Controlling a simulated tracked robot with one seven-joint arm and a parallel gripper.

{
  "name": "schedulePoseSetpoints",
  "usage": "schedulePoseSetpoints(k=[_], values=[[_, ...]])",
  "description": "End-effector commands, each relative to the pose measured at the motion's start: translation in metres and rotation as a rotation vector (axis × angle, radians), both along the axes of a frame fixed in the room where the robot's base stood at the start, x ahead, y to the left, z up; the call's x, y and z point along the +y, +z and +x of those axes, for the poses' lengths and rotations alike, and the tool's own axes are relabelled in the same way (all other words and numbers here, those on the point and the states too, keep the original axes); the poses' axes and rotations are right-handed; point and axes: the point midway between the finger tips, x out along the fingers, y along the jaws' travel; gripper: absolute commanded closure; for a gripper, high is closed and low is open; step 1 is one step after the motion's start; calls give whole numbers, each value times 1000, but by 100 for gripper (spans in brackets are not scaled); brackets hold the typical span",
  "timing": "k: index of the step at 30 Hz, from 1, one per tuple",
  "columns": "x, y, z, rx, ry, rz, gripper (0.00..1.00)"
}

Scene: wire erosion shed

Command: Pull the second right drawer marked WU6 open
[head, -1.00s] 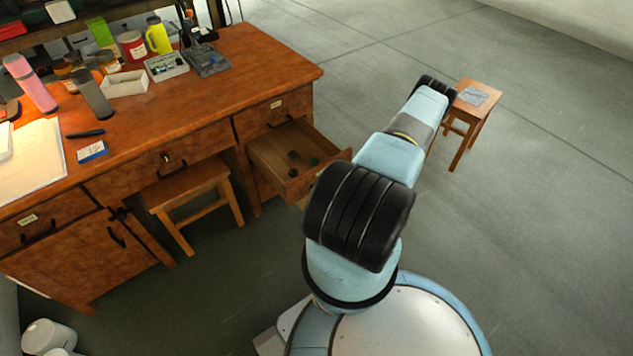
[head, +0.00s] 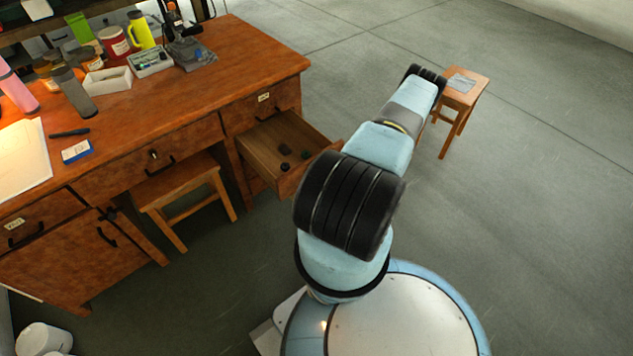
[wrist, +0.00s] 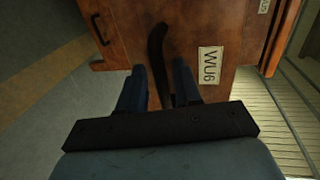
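The WU6 drawer (head: 268,148) stands well out of the right side of the wooden desk, below a closed drawer; a few dark pieces lie in it. In the wrist view its brown front carries a white WU6 label (wrist: 210,66) and a black bow handle (wrist: 157,45). My gripper (wrist: 159,68) is at this front, its two blue-grey fingers on either side of the handle. Some brown front shows between the left finger and the handle, so the fingers look open around it. In the head view my own arm hides the gripper and the handle.
The desk top (head: 235,85) holds bottles, a white tray (head: 107,80) and other items. A wooden stool (head: 180,195) stands under the desk. A small stool (head: 462,90) with a grey item stands beyond my arm. The floor to the right is clear.

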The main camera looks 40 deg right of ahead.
Motion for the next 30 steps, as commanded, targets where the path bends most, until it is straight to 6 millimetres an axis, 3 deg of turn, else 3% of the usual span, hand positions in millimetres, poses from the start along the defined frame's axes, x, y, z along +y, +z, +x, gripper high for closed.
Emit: schedulePoseSetpoints(k=[5, 21, 30], values=[[-1, 3, -16, 0, -1, 2, 67], [-5, 23, -113, 3, -3, -1, 67], [-5, 27, -134, 2, -1, 0, 67]])
